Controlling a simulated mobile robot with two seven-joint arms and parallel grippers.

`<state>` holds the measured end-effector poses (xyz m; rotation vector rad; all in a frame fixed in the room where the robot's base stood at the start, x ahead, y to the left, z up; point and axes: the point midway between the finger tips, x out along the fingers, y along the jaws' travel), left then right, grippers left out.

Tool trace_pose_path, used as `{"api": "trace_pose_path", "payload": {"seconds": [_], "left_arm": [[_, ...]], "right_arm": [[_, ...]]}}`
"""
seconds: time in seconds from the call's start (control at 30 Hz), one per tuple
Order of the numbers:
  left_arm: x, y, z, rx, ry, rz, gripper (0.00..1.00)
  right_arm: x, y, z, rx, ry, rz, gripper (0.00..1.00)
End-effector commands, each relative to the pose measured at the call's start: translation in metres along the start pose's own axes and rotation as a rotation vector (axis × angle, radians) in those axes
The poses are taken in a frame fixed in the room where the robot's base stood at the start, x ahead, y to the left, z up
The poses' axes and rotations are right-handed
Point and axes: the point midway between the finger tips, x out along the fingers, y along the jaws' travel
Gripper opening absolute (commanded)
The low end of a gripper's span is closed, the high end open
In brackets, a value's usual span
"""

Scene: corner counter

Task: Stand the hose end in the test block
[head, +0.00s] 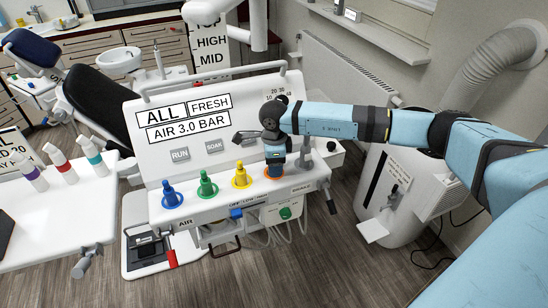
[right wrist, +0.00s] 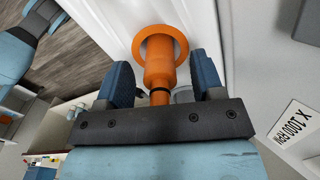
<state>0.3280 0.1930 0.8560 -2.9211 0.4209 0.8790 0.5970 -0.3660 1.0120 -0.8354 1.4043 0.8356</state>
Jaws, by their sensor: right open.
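An orange stepped hose end (right wrist: 160,65) stands in an orange ring on the white unit. In the head view its orange ring (head: 268,176) shows at the right end of a row, below my gripper. My right gripper (head: 275,162) points down over it from above. In the right wrist view, the two blue fingers of my right gripper (right wrist: 164,80) are open, one on each side of the orange piece; I cannot tell if they touch it. Which part is the test block I cannot tell for sure. My left gripper is not in view.
Blue (head: 171,194), green (head: 206,184) and yellow (head: 241,177) pieces stand left in the same row. A sign panel (head: 187,118) rises behind. A grey fitting (head: 305,155) stands close right of my gripper. Cables hang below the unit's front edge.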

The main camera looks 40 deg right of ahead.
Motion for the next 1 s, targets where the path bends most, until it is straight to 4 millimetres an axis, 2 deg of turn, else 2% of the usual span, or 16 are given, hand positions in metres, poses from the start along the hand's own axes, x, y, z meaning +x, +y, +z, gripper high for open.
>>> {"api": "trace_pose_path", "payload": {"seconds": [0.13,0.3,0.4,0.63,1.0], "left_arm": [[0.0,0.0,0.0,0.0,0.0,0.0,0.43],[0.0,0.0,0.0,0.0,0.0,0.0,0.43],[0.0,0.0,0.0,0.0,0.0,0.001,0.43],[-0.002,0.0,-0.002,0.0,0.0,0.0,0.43],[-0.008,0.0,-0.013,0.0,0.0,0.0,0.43]], "right_arm": [[0.0,0.0,0.0,0.0,0.0,0.0,0.61],[0.0,0.0,0.0,0.0,0.0,0.0,0.22],[0.0,0.0,0.0,0.0,0.0,0.0,0.03],[-0.006,0.0,0.0,0.0,-0.001,-0.001,0.03],[-0.032,0.0,0.0,0.0,-0.001,-0.001,0.03]]}}
